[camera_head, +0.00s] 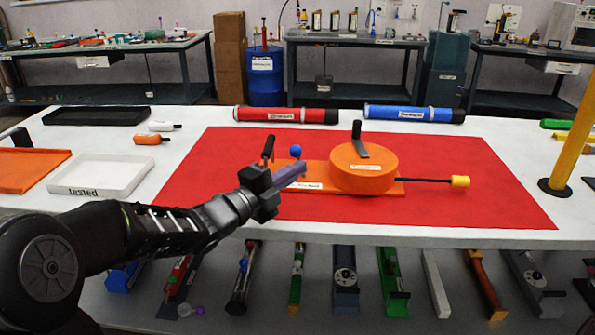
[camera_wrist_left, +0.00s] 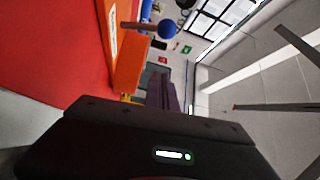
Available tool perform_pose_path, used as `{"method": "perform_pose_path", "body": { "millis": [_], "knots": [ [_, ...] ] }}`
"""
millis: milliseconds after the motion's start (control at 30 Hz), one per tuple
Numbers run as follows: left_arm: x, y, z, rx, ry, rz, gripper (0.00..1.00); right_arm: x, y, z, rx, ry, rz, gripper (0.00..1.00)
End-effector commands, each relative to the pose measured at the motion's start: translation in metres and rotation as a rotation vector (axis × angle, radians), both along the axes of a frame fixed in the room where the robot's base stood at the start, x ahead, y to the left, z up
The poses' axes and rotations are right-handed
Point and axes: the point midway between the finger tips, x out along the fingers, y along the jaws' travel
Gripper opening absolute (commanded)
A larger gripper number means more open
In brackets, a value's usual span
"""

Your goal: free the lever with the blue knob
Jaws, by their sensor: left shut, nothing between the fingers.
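A blue knob (camera_head: 295,151) stands above the left part of an orange base (camera_head: 315,175) on the red mat (camera_head: 470,205). Most of its lever is hidden behind my gripper in the head view. The blue knob (camera_wrist_left: 166,29) also shows in the left wrist view, on a thin orange stem that reaches to the orange base (camera_wrist_left: 128,60). My left gripper (camera_head: 303,170) is shut and empty, just in front of and below the knob. Its purple-grey fingers (camera_wrist_left: 163,92) show in the wrist view, apart from the knob. My right gripper is out of view.
An orange drum (camera_head: 364,175) with a black handle sits on the base, and a rod with a yellow end (camera_head: 460,181) sticks out right. A black-gripped lever (camera_head: 267,150) stands left of the knob. Red (camera_head: 285,115) and blue (camera_head: 414,113) tubes lie behind. A yellow post (camera_head: 572,130) stands at right.

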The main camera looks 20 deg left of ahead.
Motion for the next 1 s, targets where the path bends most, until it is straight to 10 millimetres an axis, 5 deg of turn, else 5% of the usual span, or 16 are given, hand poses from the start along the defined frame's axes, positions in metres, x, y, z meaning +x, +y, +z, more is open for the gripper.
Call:
{"method": "perform_pose_path", "body": {
  "millis": [400,1000],
  "knots": [
    [-0.064,0.031,-0.009,0.0,0.001,0.002,0.0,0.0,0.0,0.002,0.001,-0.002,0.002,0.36],
    [-0.072,0.034,-0.011,0.001,0.003,-0.001,0.0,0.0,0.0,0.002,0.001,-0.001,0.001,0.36]
  ]
}}
